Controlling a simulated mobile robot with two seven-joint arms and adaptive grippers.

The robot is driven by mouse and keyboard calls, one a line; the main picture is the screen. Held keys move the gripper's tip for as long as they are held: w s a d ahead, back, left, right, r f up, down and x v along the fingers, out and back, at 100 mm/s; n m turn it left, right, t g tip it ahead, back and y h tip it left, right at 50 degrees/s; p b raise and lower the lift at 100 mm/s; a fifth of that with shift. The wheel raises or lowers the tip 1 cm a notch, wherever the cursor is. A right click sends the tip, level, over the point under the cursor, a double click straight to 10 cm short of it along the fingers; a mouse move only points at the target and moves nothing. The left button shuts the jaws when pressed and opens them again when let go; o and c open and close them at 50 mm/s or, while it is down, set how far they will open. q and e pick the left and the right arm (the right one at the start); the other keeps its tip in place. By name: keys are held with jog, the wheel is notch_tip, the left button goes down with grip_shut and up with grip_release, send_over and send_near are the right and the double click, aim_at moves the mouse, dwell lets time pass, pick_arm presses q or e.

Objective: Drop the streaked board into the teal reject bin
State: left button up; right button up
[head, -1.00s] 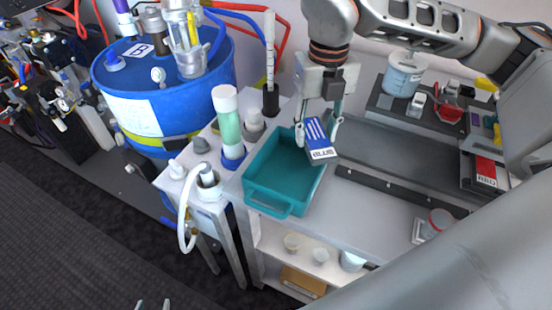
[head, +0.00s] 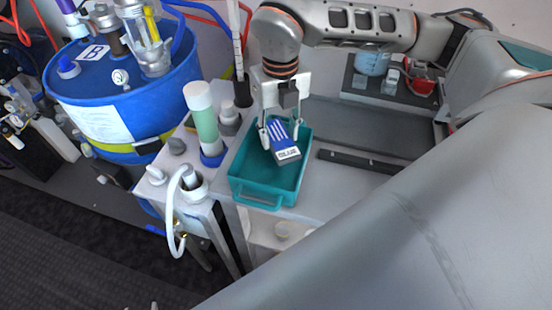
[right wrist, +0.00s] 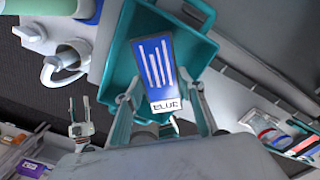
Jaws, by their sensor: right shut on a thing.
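The streaked board (head: 279,137) is a blue board with white streaks and a white label reading BLUE. My right gripper (head: 280,128) is shut on it and holds it tilted over the teal reject bin (head: 271,186). In the right wrist view the board (right wrist: 154,62) lies between the fingers of the right gripper (right wrist: 162,112), with the teal bin (right wrist: 192,22) behind it. The bin's visible floor is empty.
A clear tube with green liquid (head: 206,125) and a white hose (head: 172,210) stand left of the bin. A blue drum (head: 125,105) is farther left. A dark rail (head: 360,162) lies on the grey bench to the right.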

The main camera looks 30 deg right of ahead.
jog(key=shift+f, duration=0.7)
jog(key=o, duration=1.2)
notch_tip(320, 180, up, 12)
